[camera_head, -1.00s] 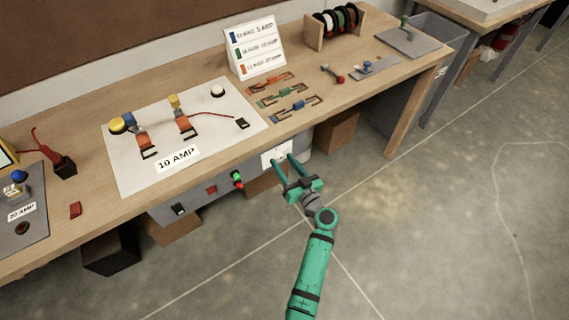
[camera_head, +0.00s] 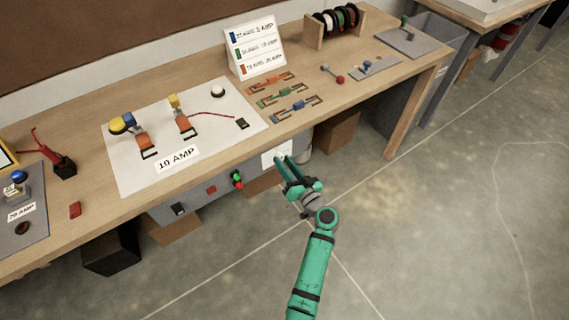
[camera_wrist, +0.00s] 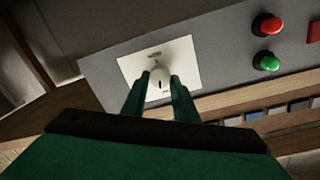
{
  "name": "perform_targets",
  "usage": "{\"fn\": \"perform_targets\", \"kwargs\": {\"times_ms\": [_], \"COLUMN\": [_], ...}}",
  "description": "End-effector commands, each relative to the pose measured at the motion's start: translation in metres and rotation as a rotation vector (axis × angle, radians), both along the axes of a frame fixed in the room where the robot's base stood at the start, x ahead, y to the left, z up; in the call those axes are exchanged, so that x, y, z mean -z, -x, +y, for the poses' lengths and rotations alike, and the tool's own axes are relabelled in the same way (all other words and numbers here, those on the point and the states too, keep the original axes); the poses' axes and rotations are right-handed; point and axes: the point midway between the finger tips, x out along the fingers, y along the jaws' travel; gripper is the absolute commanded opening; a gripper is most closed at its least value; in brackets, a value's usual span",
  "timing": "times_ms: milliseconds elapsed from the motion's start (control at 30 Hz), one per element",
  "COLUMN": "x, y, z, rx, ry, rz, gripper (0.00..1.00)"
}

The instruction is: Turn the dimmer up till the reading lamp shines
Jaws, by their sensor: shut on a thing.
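A white dimmer plate (camera_head: 268,161) is on the front of the grey panel under the bench edge, partly hidden by my fingers. In the wrist view the plate (camera_wrist: 188,55) carries a small pale knob (camera_wrist: 155,84) with a dark mark above it. My gripper (camera_head: 284,158) reaches up to the plate. In the wrist view my two green fingers (camera_wrist: 160,77) are on either side of the knob, shut on it. The knob's lower part is hidden. I cannot pick out a reading lamp in either view.
The grey panel (camera_head: 200,192) also holds a green and a red button (camera_head: 237,180) left of the plate. The wooden bench (camera_head: 330,110) above carries a white 10 AMP board (camera_head: 130,175), wired parts and a label stand (camera_head: 257,48). Open floor lies to the right.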

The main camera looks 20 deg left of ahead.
Motion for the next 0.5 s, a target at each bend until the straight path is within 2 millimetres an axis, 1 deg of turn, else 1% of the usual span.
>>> {"fn": "perform_targets", "kwargs": {"times_ms": [500], "x": [0.0006], "y": [-0.0012], "z": [-0.0014], "rx": [0.001], "ry": [-0.299], "rz": [0.385], "gripper": [0.04]}}
